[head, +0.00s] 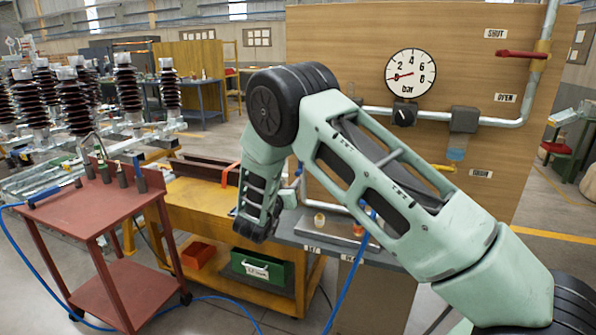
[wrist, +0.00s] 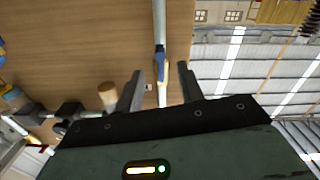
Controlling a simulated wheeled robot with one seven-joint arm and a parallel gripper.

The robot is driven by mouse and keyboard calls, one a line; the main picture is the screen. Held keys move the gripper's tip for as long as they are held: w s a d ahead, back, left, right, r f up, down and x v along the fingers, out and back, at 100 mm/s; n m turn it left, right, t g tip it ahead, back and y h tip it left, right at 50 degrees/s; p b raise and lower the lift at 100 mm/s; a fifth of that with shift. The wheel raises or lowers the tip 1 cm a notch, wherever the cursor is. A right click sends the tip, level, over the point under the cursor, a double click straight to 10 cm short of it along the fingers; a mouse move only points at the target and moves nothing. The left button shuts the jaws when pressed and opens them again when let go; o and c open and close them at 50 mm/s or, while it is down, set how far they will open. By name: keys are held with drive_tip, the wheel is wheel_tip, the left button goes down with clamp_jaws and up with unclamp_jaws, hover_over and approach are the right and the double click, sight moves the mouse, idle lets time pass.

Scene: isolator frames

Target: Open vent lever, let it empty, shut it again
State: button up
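A blue lever (wrist: 161,62) sits on a pale pipe (wrist: 159,22) against the wooden board. It lies in line with the pipe, in the gap between my fingers. I cannot tell whether it is the vent lever. My gripper (wrist: 160,70) is open, with one finger on each side and no visible contact. In the head view my gripper cannot be made out behind my arm. A blue part (head: 364,206) shows low on the board there. A red lever (head: 520,54) lies sideways between SHUT and OPEN labels.
The wooden board (head: 460,60) carries pipes, a black knob (head: 404,114) and a yellow lever (head: 437,166). A tan knob (wrist: 108,95) stands close to my left finger in the wrist view. A red trolley (head: 75,215) and yellow bench (head: 200,205) stand at left.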

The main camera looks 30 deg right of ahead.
sight(298, 173)
drive_tip(key=p+x, duration=0.1)
drive_tip(key=x, duration=0.7)
drive_tip(key=shift+w+d+p, duration=0.1)
drive_tip(key=shift+d+p, duration=0.1)
drive_tip(key=shift+p, duration=0.2)
clamp_jaws()
